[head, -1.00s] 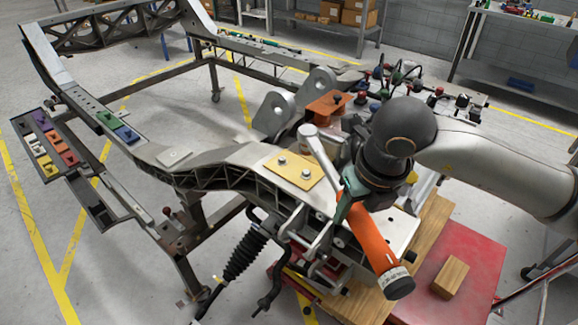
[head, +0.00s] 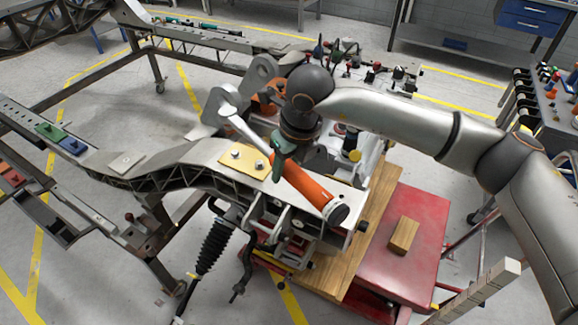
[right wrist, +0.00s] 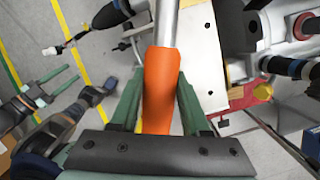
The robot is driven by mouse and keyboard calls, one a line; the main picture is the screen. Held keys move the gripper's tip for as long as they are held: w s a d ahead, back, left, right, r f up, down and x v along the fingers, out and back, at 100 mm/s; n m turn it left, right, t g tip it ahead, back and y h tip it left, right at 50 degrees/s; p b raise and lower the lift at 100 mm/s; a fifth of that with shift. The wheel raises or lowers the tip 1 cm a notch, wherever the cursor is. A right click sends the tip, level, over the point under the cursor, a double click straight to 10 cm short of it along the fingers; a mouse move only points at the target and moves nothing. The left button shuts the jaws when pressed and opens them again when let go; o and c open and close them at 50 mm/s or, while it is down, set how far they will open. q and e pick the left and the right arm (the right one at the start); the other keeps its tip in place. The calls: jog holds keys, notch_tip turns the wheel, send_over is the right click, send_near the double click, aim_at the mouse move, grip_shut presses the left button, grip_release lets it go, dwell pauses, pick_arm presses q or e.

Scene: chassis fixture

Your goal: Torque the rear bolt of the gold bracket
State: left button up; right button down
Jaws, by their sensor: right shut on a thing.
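The gold bracket (head: 240,162) lies flat on the chassis rail, with two bolts on top, one toward its upper left (head: 236,153) and one toward its right (head: 260,165). My right gripper (head: 280,148) is shut on the orange handle of a wrench (head: 311,192). The wrench slants, its grey head (head: 228,111) up and left beyond the bracket, apart from both bolts in the picture. The right wrist view shows the green fingers (right wrist: 155,95) on both sides of the handle. My left gripper (right wrist: 58,84) shows there at the left, fingers apart and empty.
A red cart (head: 425,240) with a wooden block (head: 404,235) stands at the right. Upright grey lugs (head: 258,75) and fixture knobs stand behind the bracket. Green and blue blocks (head: 72,145) sit on the rail at the left.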

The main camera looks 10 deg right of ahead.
notch_tip(320, 180, down, 6)
jog(key=shift+r+b, duration=0.1)
jog(key=shift+b, duration=1.15)
jog(key=shift+f+b, duration=0.9)
jog(key=shift+f, duration=0.15)
jog(key=shift+b, duration=0.35)
jog(key=shift+s+a+f, duration=0.1)
jog(key=shift+a, duration=0.1)
jog(key=shift+s+a+m, duration=0.35)
jog(key=shift+a+m, duration=0.05)
jog(key=shift+a, duration=0.15)
jog(key=shift+s+a+b, duration=0.1)
jog(key=shift+a+b, duration=0.05)
jog(key=shift+b, duration=0.15)
jog(key=shift+s+a+f+m, duration=0.1)
jog(key=shift+s+a+m, duration=0.25)
jog(key=shift+a, duration=0.2)
jog(key=shift+a+b, duration=0.15)
jog(key=shift+b, duration=0.15)
